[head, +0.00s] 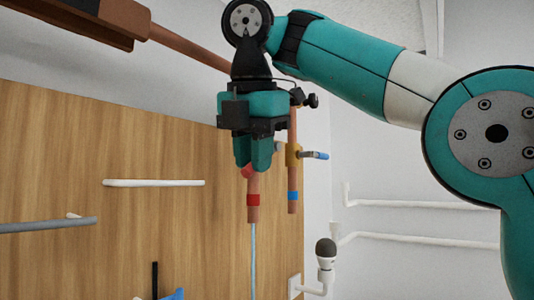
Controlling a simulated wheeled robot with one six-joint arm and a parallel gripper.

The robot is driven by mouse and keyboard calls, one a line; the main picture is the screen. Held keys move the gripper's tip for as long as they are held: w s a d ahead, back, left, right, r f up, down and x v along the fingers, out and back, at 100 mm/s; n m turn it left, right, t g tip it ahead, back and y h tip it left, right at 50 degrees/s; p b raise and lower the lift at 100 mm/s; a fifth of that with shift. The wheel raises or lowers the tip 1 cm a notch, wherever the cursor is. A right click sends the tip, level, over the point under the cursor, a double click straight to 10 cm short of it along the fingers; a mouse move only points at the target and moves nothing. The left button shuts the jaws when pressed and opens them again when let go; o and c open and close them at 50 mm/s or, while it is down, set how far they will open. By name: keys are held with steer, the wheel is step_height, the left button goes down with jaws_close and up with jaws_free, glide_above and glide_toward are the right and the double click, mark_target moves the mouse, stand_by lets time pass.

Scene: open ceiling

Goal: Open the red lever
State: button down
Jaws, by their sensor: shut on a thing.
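My gripper (253,163) points down over the left copper pipe (253,213), which has a red band around it. Its fingers are shut on the red lever (246,171), and only a little red shows at the fingertips. The lever's valve and most of the lever are hidden behind the fingers. A thin light blue line (253,262), like a water stream, runs straight down from the pipe's open end.
To the right, a second copper pipe with a blue band (292,195) has a brass valve (293,154) with a blue lever (321,156) sticking out right. White rails (155,183) and a grey bar (50,225) are on the wooden panel (150,140). A dark-topped white fixture (326,250) stands lower right.

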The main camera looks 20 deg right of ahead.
mark_target(253, 195)
steer(key=shift+f, duration=0.2)
steer(key=shift+b+x, duration=0.55)
steer(key=shift+x, duration=0.3)
steer(key=shift+d, duration=0.25)
steer(key=shift+f, duration=0.15)
